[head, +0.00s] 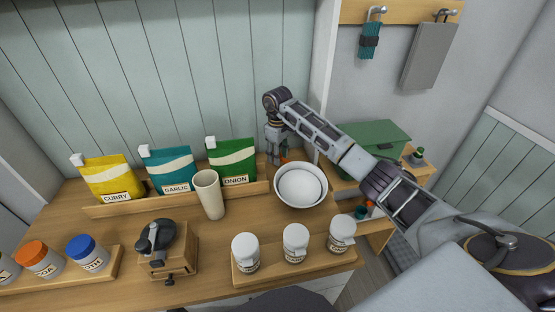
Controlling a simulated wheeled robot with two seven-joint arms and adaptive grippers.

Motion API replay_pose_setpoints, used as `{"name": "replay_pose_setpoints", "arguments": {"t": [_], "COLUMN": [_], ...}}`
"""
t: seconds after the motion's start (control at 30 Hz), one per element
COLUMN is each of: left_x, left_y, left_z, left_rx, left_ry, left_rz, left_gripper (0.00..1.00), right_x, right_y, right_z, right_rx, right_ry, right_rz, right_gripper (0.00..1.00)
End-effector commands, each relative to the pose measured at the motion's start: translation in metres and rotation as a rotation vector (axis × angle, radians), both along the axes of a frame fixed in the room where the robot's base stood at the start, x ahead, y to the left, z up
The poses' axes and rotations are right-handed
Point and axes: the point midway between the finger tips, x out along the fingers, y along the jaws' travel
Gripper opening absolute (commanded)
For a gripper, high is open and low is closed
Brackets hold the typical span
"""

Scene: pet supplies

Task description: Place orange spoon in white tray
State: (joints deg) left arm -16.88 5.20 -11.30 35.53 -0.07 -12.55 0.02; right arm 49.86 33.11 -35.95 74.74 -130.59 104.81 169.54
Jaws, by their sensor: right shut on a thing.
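My right gripper (273,154) points down at the back of the counter, just behind and left of the stacked white bowls (300,186). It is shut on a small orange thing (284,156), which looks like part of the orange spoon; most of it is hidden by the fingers. No flat white tray can be made out; the round white bowls are the only open white vessel in view. My left gripper is not in view.
Curry (108,180), garlic (169,170) and onion (233,161) bags stand in a wooden rack, with a beige cup (209,194) before them. White-lidded jars (296,243) and a grinder (161,247) stand in front. A green box (372,146) is at right.

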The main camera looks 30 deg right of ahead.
Motion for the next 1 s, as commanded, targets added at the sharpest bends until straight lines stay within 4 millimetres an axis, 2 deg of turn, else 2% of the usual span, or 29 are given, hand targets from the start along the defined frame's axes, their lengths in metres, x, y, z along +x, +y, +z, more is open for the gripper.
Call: {"name": "replay_pose_setpoints", "arguments": {"t": [0.2, 0.67, 0.7, 0.8, 0.87, 1.0], "left_x": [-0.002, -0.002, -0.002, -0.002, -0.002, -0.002], "left_y": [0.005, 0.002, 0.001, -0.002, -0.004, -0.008], "left_z": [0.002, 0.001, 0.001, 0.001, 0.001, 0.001], "left_rx": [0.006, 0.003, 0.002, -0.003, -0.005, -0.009], "left_ry": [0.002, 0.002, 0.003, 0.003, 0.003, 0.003], "left_rz": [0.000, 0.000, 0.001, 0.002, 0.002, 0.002], "left_gripper": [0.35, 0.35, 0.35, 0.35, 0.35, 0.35], "right_x": [0.000, 0.000, 0.000, 0.000, 0.000, 0.000], "right_y": [0.000, 0.000, 0.000, 0.000, 0.000, 0.000], "right_z": [-0.021, -0.026, -0.026, -0.026, -0.026, -0.026], "right_rx": [-0.001, -0.001, -0.001, -0.001, -0.001, -0.001], "right_ry": [0.001, -0.001, -0.001, -0.001, -0.001, -0.001], "right_rz": [0.000, 0.000, 0.000, 0.000, 0.000, 0.000], "right_gripper": [0.18, 0.18, 0.41, 0.54, 0.59, 0.59]}}
